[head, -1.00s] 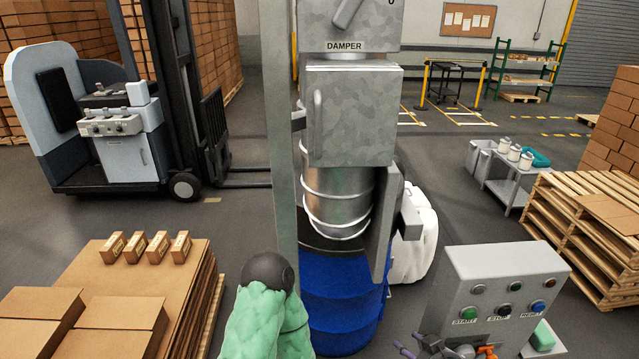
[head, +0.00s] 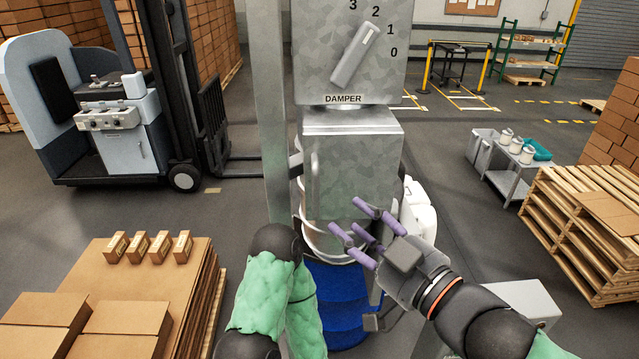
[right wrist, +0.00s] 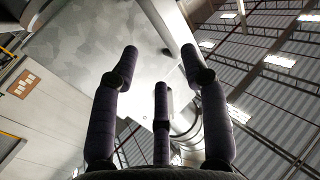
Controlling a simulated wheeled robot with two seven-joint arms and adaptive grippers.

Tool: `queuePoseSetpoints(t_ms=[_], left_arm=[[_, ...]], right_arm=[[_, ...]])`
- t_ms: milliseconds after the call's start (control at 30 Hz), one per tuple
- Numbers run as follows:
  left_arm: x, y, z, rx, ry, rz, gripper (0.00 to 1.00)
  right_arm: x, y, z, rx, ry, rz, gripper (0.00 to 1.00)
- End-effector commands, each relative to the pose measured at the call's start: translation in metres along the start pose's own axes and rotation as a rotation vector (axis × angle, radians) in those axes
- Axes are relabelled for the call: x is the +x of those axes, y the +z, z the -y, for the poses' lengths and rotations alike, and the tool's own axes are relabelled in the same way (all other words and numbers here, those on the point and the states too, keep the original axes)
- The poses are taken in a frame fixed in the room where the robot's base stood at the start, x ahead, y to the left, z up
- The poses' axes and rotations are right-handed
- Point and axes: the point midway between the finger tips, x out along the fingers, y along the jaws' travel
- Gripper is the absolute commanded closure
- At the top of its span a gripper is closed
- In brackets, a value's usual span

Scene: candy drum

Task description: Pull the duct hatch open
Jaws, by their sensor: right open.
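The duct hatch (head: 350,172) is the mottled grey metal front of the box below the DAMPER label. It appears shut. Its upright bar handle (head: 315,180) is on the left side of the face. My right gripper (head: 350,228) is open and empty, in front of the lower right part of the hatch, with its purple fingers pointing left toward the handle side. It appears apart from the handle. In the right wrist view the spread fingers (right wrist: 158,65) show before a mottled grey panel (right wrist: 95,35). My left arm shows at lower centre, but its gripper is not visible.
The damper lever (head: 355,52) is above the hatch. A grey post (head: 275,130) stands close on the left. A blue drum (head: 335,300) is below. A grey console (head: 515,292) is at lower right, partly behind my right arm. Stacked cartons (head: 130,290) are at lower left.

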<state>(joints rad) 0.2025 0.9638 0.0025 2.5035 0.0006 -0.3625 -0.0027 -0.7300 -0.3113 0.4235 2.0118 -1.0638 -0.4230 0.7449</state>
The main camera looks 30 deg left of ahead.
Motion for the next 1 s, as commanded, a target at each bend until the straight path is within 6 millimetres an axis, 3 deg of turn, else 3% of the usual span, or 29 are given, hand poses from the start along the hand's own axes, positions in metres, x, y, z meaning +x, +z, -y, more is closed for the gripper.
queuePoseSetpoints(t_ms=[500, 700, 1000], left_arm=[[0.0, 0.0, 0.0, 0.0, 0.0, 0.0, 1.0], [-0.001, 0.0, 0.0, 0.0, 0.0, 0.0, 1.0], [-0.001, 0.0, 0.0, 0.0, 0.0, 0.0, 1.0]], right_arm=[[0.084, 0.002, 0.0, 0.002, 0.0, 0.003, 0.54], [0.098, 0.002, -0.001, 0.003, 0.001, 0.003, 0.54], [0.101, 0.002, -0.001, 0.002, 0.002, 0.002, 0.54]])
